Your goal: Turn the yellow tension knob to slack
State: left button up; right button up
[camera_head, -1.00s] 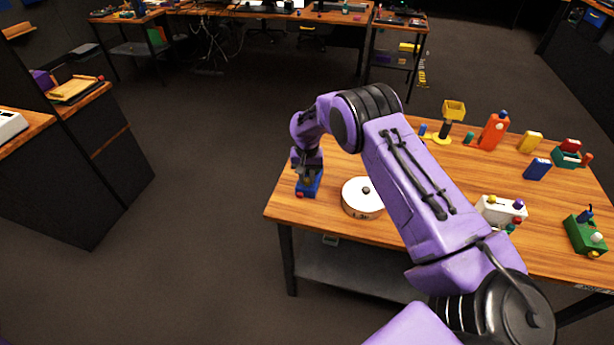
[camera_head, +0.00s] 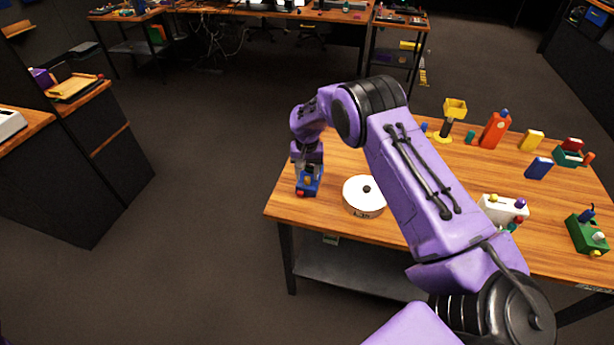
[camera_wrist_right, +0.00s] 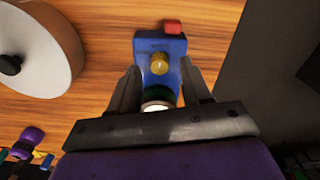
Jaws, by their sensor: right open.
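A small blue panel (camera_head: 309,187) with a red part at its near end lies on the wooden table (camera_head: 345,160) near its left edge. It also shows in the right wrist view (camera_wrist_right: 172,45), with a yellow knob (camera_wrist_right: 159,63) near its middle and a round white and dark green part (camera_wrist_right: 156,97) partly hidden by the gripper mount. My right gripper (camera_head: 307,178) is over the panel. In the wrist view the open fingers (camera_wrist_right: 160,83) stand to either side of the panel, and the knob lies just beyond their tips, not gripped. My left gripper is not in view.
A round white drum with a black knob (camera_head: 363,196) stands right of the panel. A white box (camera_head: 502,210), a green box (camera_head: 586,233), an orange block (camera_head: 494,131) and a yellow stand (camera_head: 447,122) stand farther right. The table's left edge is close to the panel.

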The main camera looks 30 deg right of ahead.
aim_at(307, 178)
notch_tip(307, 178, up, 9)
jog(key=b, duration=0.1)
jog(key=shift+b, duration=0.3)
jog(key=shift+f, duration=0.15)
